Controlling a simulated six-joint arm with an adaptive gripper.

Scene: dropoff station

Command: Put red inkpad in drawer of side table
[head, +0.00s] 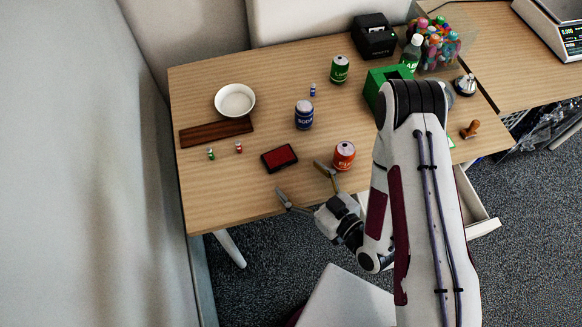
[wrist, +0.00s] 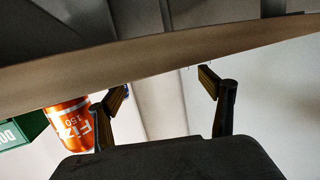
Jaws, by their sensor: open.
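The red inkpad (head: 279,158), a dark case with a red pad, lies flat on the wooden table, near its front edge. My gripper (head: 307,182) is at the table's front edge, to the right of and nearer than the inkpad. Its fingers are spread, with nothing between them, and apart from the inkpad. In the wrist view the open fingers (wrist: 164,88) show against the table edge; the inkpad cannot be made out there. A white drawer (head: 484,228) stands pulled out below the table's right side, partly hidden by my arm.
An orange can (head: 344,155) stands close beside my gripper and shows in the wrist view (wrist: 70,122). A blue can (head: 304,115), green can (head: 340,70), white bowl (head: 235,100) and brown board (head: 215,132) share the table (head: 205,180). A green box (head: 375,82) stands behind my arm.

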